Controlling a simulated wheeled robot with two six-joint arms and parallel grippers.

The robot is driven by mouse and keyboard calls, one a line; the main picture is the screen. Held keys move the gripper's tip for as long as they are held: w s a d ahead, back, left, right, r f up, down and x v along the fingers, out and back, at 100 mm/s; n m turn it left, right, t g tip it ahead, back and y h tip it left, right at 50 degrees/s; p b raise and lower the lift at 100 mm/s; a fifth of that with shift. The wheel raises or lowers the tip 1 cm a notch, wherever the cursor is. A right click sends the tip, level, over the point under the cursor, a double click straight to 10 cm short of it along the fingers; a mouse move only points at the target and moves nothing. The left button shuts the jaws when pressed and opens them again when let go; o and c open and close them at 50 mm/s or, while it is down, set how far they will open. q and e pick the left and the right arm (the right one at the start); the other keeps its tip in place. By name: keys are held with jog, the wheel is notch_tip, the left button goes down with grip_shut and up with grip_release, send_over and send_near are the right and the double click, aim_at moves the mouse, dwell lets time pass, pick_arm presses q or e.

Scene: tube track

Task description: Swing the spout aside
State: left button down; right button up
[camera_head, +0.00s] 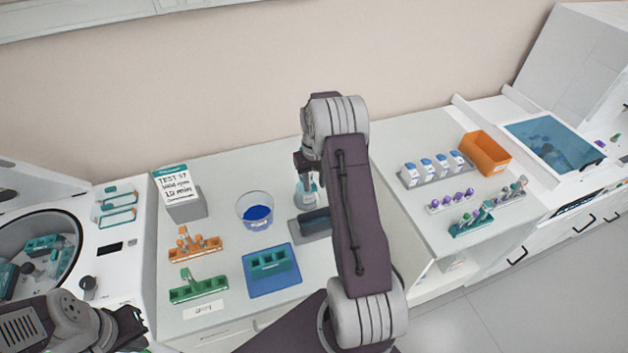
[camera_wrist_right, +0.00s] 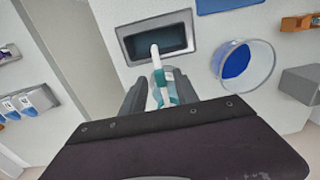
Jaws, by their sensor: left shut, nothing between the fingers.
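A dispenser bottle (camera_head: 307,192) with a teal and white body stands at the back middle of the counter. In the right wrist view its white spout (camera_wrist_right: 155,52) points over a dark recessed grey tray (camera_wrist_right: 158,38). My right gripper (camera_head: 305,168) is at the bottle's top, partly hidden by my arm. In the right wrist view its two dark fingers (camera_wrist_right: 160,92) stand on either side of the dispenser's teal head (camera_wrist_right: 160,82). I cannot tell whether they press on it. My left gripper (camera_head: 135,325) is shut and empty at lower left, away from the bottle.
A clear bowl of blue liquid (camera_head: 256,211), a blue mat (camera_head: 272,283) with a teal rack, orange (camera_head: 195,250) and green racks (camera_head: 198,290), and a sign box (camera_head: 185,205) stand left of the bottle. A centrifuge (camera_head: 40,245) is far left. Vial racks and an orange bin (camera_head: 486,153) stand right.

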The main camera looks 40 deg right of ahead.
jog(key=shift+a, duration=0.1)
grip_shut()
dwell(1.3)
